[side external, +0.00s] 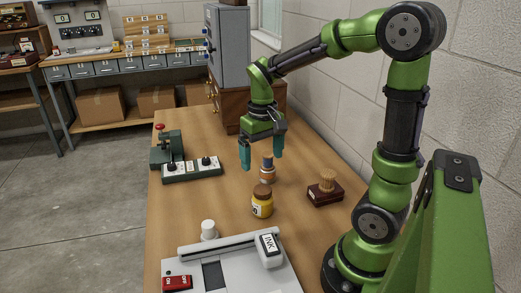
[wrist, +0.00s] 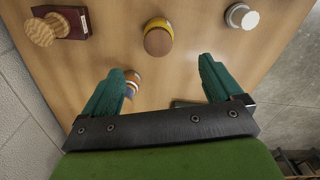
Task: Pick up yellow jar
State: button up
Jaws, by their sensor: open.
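The yellow jar (side external: 262,206) stands upright on the wooden table, with a brown lid and a pale label. It also shows in the wrist view (wrist: 159,38), at the top middle, seen mostly from its lid. My gripper (side external: 262,160) is open and empty, its teal fingers pointing down above the table, farther back than the yellow jar. In the wrist view the fingers (wrist: 157,80) are spread wide, and the jar lies beyond their tips. An orange and white jar with a blue band (side external: 267,169) stands close to my fingers; in the wrist view it is partly hidden by one finger.
A stamp on a dark red base (side external: 325,190) stands right of the jar. A switch box (side external: 192,168) sits left. Bare wood surrounds the yellow jar.

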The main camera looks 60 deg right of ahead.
aim_at(263, 189)
notch_tip(263, 189, down, 9)
jog(key=shift+r, duration=0.1)
jog(key=shift+d+f, duration=0.15)
jog(key=shift+f, duration=1.2)
jog(key=shift+d+f, duration=0.1)
jog(key=shift+f, duration=1.2)
jog(key=c, duration=1.2)
